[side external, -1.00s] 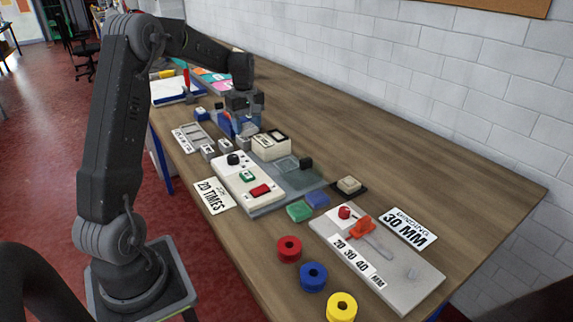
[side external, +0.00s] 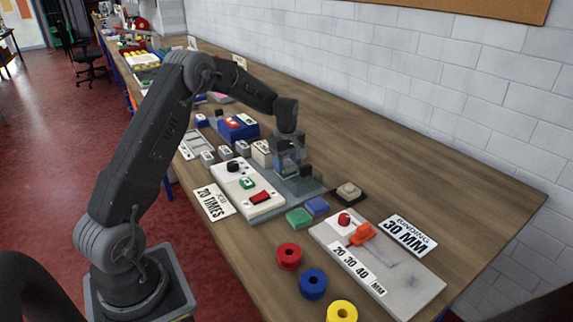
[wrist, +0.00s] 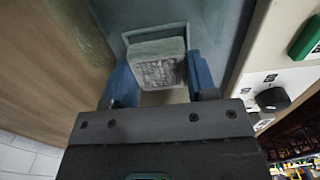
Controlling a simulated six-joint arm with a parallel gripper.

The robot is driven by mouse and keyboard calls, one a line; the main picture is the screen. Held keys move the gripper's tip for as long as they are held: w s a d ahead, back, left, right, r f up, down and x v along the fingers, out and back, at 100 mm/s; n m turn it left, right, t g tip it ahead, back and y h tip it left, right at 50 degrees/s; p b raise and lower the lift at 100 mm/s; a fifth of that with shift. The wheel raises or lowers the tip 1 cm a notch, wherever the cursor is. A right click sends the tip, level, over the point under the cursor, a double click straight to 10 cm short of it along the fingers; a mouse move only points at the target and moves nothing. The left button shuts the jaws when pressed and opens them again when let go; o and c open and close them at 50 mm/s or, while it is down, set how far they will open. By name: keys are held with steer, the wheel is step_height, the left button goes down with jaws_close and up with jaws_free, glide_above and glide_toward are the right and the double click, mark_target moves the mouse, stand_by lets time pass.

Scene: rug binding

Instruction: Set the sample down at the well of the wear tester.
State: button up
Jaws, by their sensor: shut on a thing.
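The wear tester has a white panel (side external: 262,205) with a black knob, a green switch and a red switch, beside a blue-grey plate (side external: 312,190). My gripper (side external: 290,171) is over that plate. In the wrist view its blue fingers (wrist: 160,82) are shut on the sample (wrist: 158,64), a pale square block with a rough grey face. The blue-grey plate (wrist: 226,30) lies around and behind the sample in that view. I cannot tell whether the sample touches the plate.
A small black part (side external: 306,169) stands beside my gripper. A blue box (side external: 238,127) and small grey blocks are to the left. The table's wall side is clear.

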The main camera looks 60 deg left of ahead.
steer(key=shift+f, duration=0.4)
steer(key=shift+f, duration=0.15)
steer(key=o, duration=0.9)
